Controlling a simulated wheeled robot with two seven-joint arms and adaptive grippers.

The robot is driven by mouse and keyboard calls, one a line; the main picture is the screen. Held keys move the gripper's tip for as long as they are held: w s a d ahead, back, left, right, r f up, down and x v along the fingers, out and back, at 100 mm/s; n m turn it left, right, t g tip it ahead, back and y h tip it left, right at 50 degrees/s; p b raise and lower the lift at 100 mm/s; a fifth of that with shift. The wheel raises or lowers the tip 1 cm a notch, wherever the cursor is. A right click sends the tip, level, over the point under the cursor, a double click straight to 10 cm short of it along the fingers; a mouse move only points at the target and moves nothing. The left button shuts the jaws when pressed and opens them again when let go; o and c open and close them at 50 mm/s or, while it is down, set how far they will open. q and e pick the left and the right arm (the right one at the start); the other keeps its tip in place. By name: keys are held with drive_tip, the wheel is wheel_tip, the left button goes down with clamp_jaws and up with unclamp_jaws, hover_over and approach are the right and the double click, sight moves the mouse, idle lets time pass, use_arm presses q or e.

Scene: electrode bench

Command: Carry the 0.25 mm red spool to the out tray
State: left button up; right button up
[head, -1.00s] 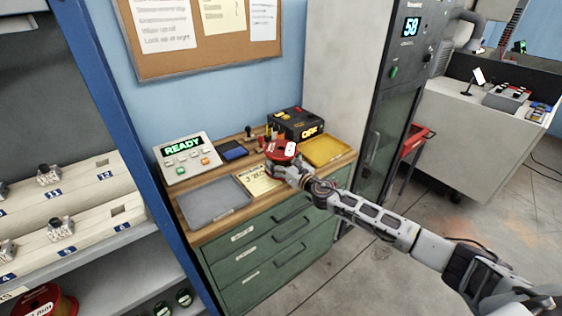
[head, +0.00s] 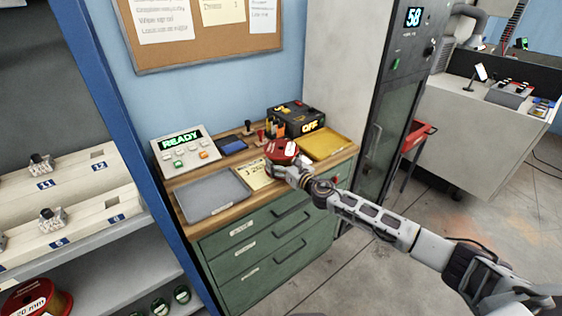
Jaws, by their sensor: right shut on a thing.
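A red spool (head: 284,147) with a white label is held above the bench top; its size marking is too small to read. My right gripper (head: 279,163) is shut on it from the front, and the fingers are partly hidden by the spool and wrist. A grey tray (head: 212,194) lies empty at the left of the bench and a yellow tray (head: 326,145) lies empty at the right. I cannot read which one is the out tray. The spool is between them, nearer the yellow tray. My left gripper is not in view.
A READY panel (head: 181,148) and a black box reading OFF (head: 296,120) stand at the back of the wooden bench (head: 199,238). A handwritten note (head: 258,175) lies between the trays. A blue-framed shelf (head: 128,150) stands close at left, a tall cabinet (head: 387,130) at right.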

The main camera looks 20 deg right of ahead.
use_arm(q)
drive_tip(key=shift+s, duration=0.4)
use_arm(e)
drive_tip(key=shift+w+r, duration=0.15)
drive_tip(key=shift+r, duration=0.45)
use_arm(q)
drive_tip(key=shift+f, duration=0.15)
use_arm(e)
drive_tip(key=shift+f, duration=0.2)
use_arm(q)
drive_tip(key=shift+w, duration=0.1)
use_arm(e)
drive_tip(key=o, duration=1.6)
drive_tip(key=shift+f, duration=0.7)
drive_tip(key=shift+o, duration=1.4)
drive_tip(key=shift+s+r, duration=0.2)
drive_tip(key=shift+s, duration=0.1)
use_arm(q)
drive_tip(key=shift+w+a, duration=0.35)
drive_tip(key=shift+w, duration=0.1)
use_arm(e)
drive_tip(key=shift+f, duration=0.1)
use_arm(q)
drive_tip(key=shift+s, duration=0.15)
